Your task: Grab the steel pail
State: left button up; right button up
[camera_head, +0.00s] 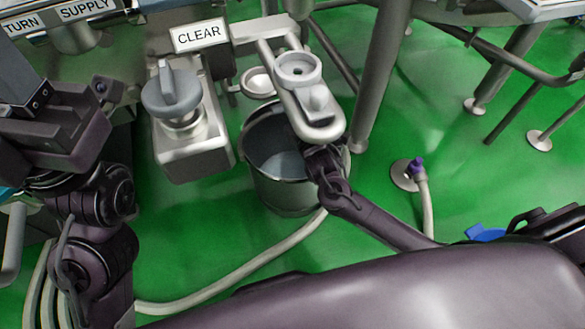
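The steel pail (283,195) stands on the green floor in the middle of the view, under a grey metal outlet fitting (298,85) that covers part of its opening. Its inside looks dark and grey. My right gripper (318,158) is at the pail's right rim, touching or very close to it. Its fingertips are hidden against the rim and below the fitting, so I cannot tell whether it grips. My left gripper (105,92) is at the upper left, well apart from the pail. Its fingers are not clear.
A grey valve knob on a metal block (180,128) stands left of the pail, below a CLEAR sign (200,35). A steel leg (380,75) rises just right of it. A pale hose (240,272) crosses the floor in front.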

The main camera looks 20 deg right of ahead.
jog(key=shift+w, duration=0.3)
grip_shut()
dwell(1.1)
